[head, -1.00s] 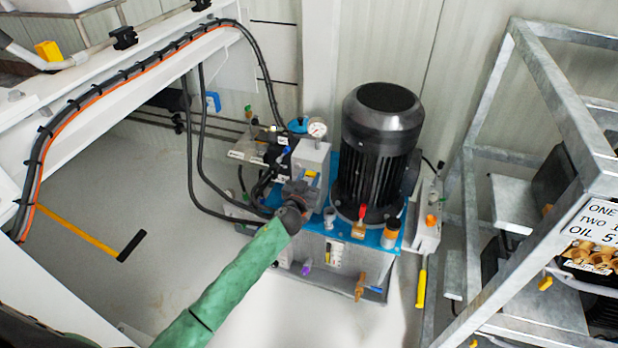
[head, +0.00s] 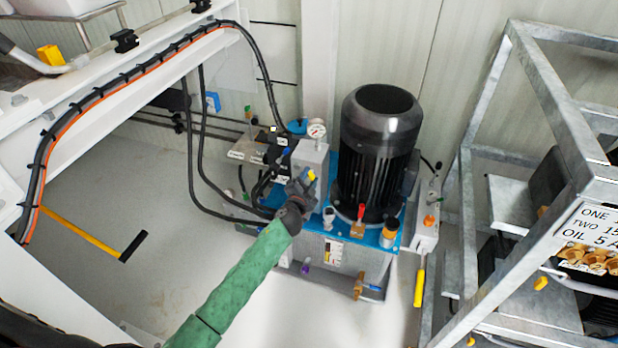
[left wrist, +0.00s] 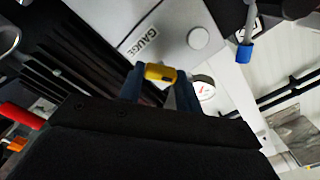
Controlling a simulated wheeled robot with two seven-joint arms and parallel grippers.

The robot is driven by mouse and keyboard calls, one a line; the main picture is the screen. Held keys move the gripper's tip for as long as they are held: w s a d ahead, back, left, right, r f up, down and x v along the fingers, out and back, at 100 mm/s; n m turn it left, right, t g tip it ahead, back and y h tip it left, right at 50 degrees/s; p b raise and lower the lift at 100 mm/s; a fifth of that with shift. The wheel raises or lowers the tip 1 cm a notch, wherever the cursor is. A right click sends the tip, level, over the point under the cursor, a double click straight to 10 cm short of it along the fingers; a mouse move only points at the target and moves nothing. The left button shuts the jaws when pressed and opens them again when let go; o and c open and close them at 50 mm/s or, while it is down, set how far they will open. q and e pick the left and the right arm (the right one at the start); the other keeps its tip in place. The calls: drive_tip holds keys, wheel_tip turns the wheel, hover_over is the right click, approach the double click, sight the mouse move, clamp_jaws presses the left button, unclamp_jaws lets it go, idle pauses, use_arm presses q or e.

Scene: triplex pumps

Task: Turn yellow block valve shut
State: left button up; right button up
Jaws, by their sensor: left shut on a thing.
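The yellow block valve handle (head: 311,175) sits on the front of the grey block of the pump unit, below the round pressure gauge (head: 317,130). My left gripper (head: 305,182) reaches it from the front and hides much of the valve body in the head view. In the left wrist view the yellow handle (left wrist: 160,72) lies between the two blue-grey fingers of my left gripper (left wrist: 160,82), which are shut on it. A grey block face with a "GAUGE" label (left wrist: 139,42) is just beyond. My right gripper is not in view.
A black motor (head: 380,130) stands close right of the gripper, with a red-handled valve (head: 360,212) at its foot. Black hoses (head: 203,150) hang to the left. A galvanised frame (head: 466,200) stands at the right. Open floor lies to the left.

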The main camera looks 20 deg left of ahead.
use_arm(q)
drive_tip(key=m+p, duration=0.1)
drive_tip(key=m, duration=0.5)
drive_tip(key=shift+f, duration=0.1)
drive_tip(key=shift+m, duration=0.6)
drive_tip(key=shift+d, duration=0.1)
drive_tip(key=o, duration=1)
drive_tip(key=shift+s, duration=0.15)
drive_tip(key=shift+s+f, duration=0.1)
drive_tip(key=shift+s, duration=0.25)
drive_tip(key=s, duration=0.7)
